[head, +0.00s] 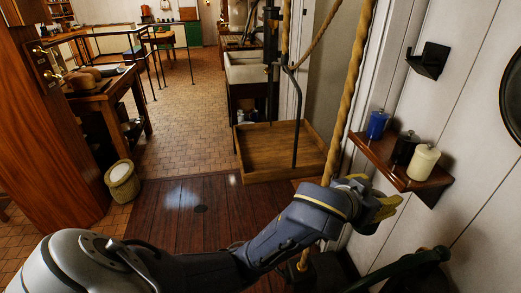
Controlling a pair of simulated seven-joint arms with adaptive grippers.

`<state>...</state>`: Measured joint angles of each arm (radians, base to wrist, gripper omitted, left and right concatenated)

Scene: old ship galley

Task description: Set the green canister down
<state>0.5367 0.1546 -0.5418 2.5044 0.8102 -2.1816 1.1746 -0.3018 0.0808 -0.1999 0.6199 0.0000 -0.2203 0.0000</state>
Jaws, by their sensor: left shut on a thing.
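My left gripper (385,208) reaches in at the lower right, beside and in front of the small wooden wall shelf (431,188). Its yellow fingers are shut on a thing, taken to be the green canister. I cannot make out the canister itself, as the gripper hides what is between the fingers. On the shelf stand a blue canister (377,125), a black canister (405,148) and a cream canister (423,163), all upright in a row. My right gripper is not in view.
A thick rope (349,95) hangs just left of the shelf. A black bracket (428,60) is on the wall above it. A dark curved object (405,266) is below the gripper. A wooden tray (262,152) and a basket (122,182) stand on the floor.

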